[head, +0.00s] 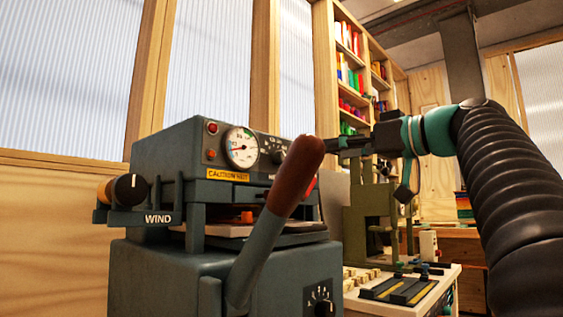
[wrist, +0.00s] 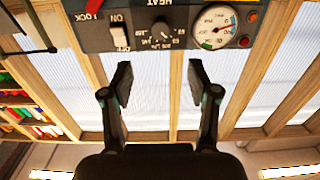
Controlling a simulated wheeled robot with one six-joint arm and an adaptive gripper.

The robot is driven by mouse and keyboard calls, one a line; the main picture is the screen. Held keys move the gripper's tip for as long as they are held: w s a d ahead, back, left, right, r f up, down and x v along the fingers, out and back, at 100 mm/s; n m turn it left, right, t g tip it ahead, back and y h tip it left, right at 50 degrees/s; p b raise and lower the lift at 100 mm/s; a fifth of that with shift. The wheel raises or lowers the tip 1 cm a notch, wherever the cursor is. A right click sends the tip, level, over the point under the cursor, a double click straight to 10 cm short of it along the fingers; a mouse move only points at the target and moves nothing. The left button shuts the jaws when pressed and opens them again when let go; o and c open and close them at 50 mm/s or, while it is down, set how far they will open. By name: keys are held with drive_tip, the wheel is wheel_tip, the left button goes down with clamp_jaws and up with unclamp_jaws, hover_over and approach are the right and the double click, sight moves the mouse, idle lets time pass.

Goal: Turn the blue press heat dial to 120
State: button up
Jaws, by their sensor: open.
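The blue-grey press (head: 160,150) stands left of centre in the head view. Its black heat dial (head: 278,157) sits on the upper front panel, right of the round gauge (head: 241,147). In the wrist view, which is upside down, the dial (wrist: 163,30) lies under the HEAT label with a numbered scale around it; its exact setting is too small to read. My gripper (head: 335,147) is to the right of the dial in the head view, partly behind the lever's grip. In the wrist view my gripper (wrist: 160,78) is open and empty, its fingers apart from the dial.
The press lever (head: 293,178) with a brown grip rises in front of the panel. A WIND knob (head: 130,187) is at the left, and another dial (head: 323,306) is low on the press. An ON switch (wrist: 120,38) is beside the heat dial. Shelves (head: 350,60) stand behind.

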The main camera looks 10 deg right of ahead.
sight(281, 157)
drive_tip(key=p+x, duration=0.2)
drive_tip(key=x, duration=1.1)
drive_tip(key=shift+w+a, duration=0.25)
drive_tip(key=shift+w, duration=0.05)
clamp_jaws()
